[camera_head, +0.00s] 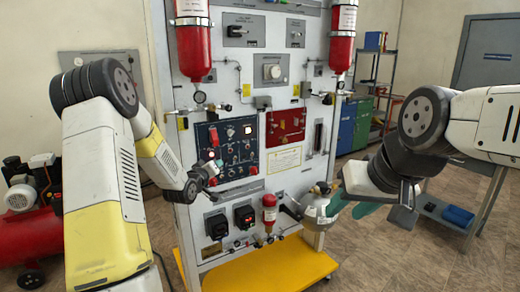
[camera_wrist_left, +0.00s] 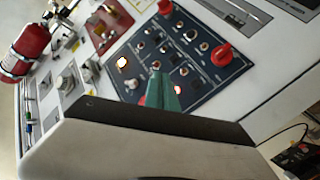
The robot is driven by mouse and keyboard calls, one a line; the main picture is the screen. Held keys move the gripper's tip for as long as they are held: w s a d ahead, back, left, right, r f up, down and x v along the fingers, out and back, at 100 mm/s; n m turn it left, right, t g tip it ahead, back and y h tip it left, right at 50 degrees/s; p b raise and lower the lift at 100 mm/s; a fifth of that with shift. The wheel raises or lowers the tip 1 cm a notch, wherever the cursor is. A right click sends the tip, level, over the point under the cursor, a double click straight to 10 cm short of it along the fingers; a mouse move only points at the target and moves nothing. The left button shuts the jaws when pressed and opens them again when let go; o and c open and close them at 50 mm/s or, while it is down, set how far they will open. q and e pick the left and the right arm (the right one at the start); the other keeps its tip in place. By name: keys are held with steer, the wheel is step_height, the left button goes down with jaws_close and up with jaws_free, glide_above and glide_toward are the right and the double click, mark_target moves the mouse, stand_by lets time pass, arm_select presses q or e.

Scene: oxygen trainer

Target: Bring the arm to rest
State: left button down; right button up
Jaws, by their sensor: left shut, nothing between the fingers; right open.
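My left gripper (camera_head: 214,168) is shut and empty in front of the dark control panel (camera_head: 237,160) of the white trainer board. In the left wrist view its green fingertips (camera_wrist_left: 162,82) lie together over the dark panel (camera_wrist_left: 215,92), close to a small switch; I cannot tell whether they touch it. A white lamp (camera_wrist_left: 122,62) and a small red lamp (camera_wrist_left: 177,89) glow on that panel. My right gripper (camera_head: 352,204) is open, with green fingers, at the board's lower right near a small grey cylinder (camera_head: 318,212). The cylinder is partly hidden.
Two large red cylinders (camera_head: 193,45) (camera_head: 342,35) hang on the board's upper sides. A yellow base plate (camera_head: 265,268) sticks out at the floor. A red compressor (camera_head: 38,230) stands at the left. A low trolley (camera_head: 445,215) and shelves (camera_head: 375,80) are at the right.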

arm_select(q)
steer(key=s+d+r+m+g+y, duration=0.1)
steer(key=s+r+m+g, duration=0.15)
steer(key=s+r, duration=0.5)
steer(key=s+d+r+m+g+y, duration=0.1)
steer(key=s+d+r+g, duration=0.2)
steer(key=s, duration=0.7)
steer(key=s+d+m+g, duration=0.2)
steer(key=s+g, duration=0.2)
steer(key=s, duration=1.9)
steer(key=shift+s+r+h, duration=0.25)
steer(key=shift+r+h, duration=0.15)
